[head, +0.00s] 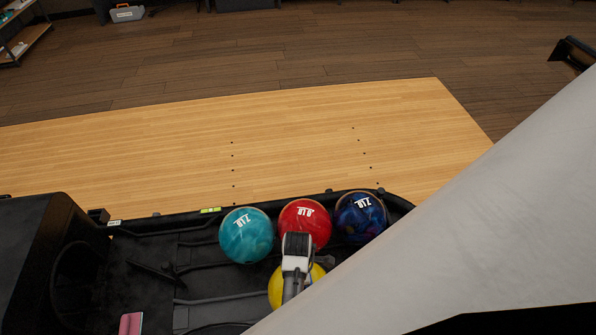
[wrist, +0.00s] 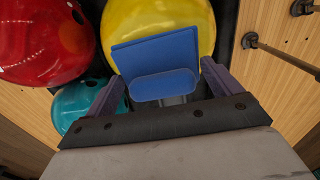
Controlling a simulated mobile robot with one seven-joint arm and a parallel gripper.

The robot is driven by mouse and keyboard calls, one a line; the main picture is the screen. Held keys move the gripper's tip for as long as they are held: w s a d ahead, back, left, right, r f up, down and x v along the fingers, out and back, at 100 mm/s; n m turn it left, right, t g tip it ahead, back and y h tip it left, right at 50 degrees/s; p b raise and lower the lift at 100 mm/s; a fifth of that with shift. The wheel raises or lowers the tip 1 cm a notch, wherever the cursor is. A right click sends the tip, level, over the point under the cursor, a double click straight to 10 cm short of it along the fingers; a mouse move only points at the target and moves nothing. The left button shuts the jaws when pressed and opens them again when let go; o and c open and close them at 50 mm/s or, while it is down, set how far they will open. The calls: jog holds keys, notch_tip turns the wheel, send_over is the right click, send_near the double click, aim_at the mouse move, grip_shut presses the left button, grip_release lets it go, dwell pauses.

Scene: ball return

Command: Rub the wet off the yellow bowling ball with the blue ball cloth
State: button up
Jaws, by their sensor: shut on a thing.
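The yellow bowling ball (head: 284,288) sits in the black ball return, in front of the red ball and partly hidden by my arm in the head view. It also shows in the wrist view (wrist: 150,22), just beyond the cloth. The blue ball cloth (wrist: 158,57) is a flat folded piece with a thicker rounded lower part. My gripper (wrist: 166,88) is shut on the cloth, one purple finger at each side. The cloth overlaps the yellow ball in the wrist view; I cannot tell whether it touches. No wet patch can be made out.
A teal ball (head: 246,235), a red ball (head: 306,221) and a dark blue ball (head: 360,215) stand in a row along the far rim. A pink item (head: 131,323) lies at the lower left of the ball return (head: 150,250). The tray's left part is mostly clear.

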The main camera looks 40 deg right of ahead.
jog(key=shift+w+d+f, duration=0.1)
jog(key=shift+w+d, duration=0.15)
jog(key=shift+w, duration=0.35)
jog(key=shift+s+a, duration=0.3)
jog(key=shift+s, duration=0.3)
jog(key=shift+s+a, duration=0.25)
jog(key=shift+s, duration=0.35)
jog(key=shift+w+d, duration=0.3)
jog(key=shift+w, duration=0.35)
jog(key=shift+w+d, duration=0.25)
jog(key=shift+w, duration=0.35)
jog(key=shift+s+a+f, duration=0.1)
jog(key=shift+s+a, duration=0.2)
jog(key=shift+s, duration=0.35)
jog(key=shift+s+a, duration=0.25)
jog(key=shift+s, duration=0.35)
jog(key=shift+r, duration=3.05)
jog(key=shift+w, duration=0.1)
